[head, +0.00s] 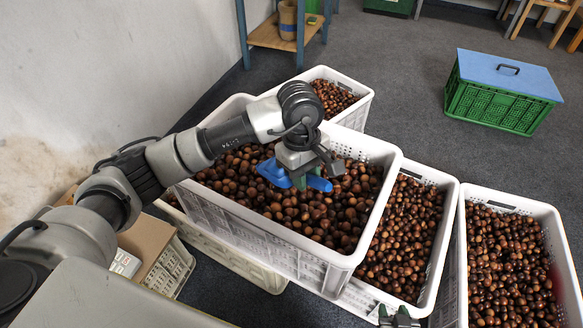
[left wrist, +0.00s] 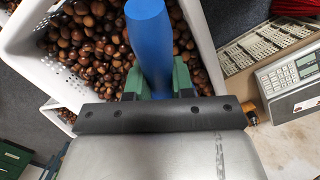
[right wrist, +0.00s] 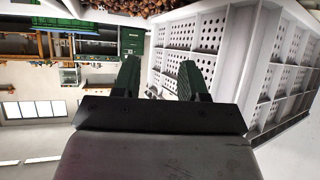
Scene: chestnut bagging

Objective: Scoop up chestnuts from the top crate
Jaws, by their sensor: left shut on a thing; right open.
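The top white crate (head: 255,238), full of brown chestnuts (head: 335,215), sits in the middle of the head view on top of other crates. My left gripper (head: 301,180) is over this crate, shut on a blue tool (head: 272,172) that looks like a scoop handle. The blue handle also shows between the green fingers in the left wrist view (left wrist: 150,40), with chestnuts (left wrist: 95,40) beyond it. The scoop's bowl is not clearly seen, and I cannot tell whether it touches the chestnuts. My right gripper (head: 398,318) is open and empty at the bottom edge, in front of the crates.
More white crates of chestnuts stand to the right (head: 515,208) and behind (head: 362,98). A green crate with a blue lid (head: 505,75) is on the floor at the back right. A scale (left wrist: 290,80) shows in the left wrist view. A wall borders the left.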

